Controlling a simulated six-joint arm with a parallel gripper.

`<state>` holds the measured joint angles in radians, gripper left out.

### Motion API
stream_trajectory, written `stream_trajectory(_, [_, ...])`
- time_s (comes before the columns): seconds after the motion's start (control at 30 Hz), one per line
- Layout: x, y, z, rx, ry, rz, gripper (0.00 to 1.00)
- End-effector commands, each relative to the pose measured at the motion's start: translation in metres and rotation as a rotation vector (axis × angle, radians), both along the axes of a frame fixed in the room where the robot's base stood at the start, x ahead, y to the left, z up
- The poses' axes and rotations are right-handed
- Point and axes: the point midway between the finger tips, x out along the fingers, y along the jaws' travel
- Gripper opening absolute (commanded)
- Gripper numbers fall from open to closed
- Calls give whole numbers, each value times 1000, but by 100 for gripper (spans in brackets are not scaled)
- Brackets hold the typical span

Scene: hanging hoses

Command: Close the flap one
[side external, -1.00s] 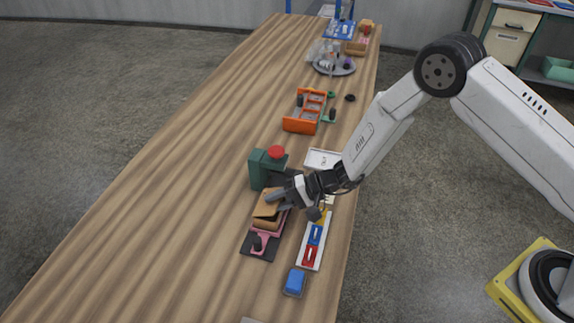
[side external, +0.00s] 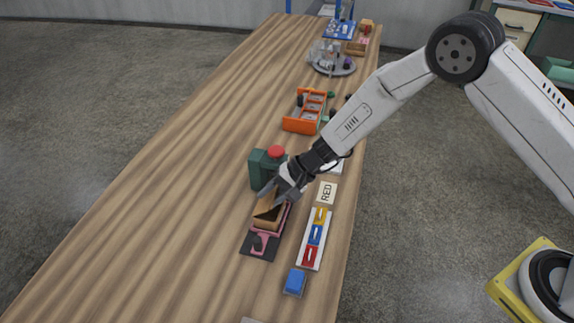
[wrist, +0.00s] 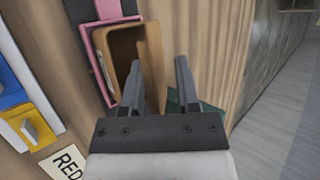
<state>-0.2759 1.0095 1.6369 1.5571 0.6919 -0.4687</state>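A small brown cardboard box (side external: 266,222) sits in a pink frame on a black base, left of the colored switch strip. Its flap stands open in the wrist view (wrist: 152,62), along the right side of the open box mouth (wrist: 122,60). My gripper (wrist: 160,70) is open. One finger is over the box mouth and the other is beyond the flap's outer face, so the flap's edge lies between them. I cannot tell whether either finger touches it. In the side view my gripper (side external: 278,196) is at the box's far end and hides part of the flap.
A green block with a red button (side external: 267,166) stands just behind the box. A strip with yellow, blue and red switches (side external: 315,238), a RED tile (side external: 326,193) and a blue block (side external: 295,282) lie to the right. The table's left side is clear.

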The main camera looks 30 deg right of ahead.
Motion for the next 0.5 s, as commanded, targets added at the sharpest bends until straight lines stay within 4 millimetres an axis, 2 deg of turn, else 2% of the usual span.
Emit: stream_trajectory(0.5, [5,5,5,-101,100,1,40])
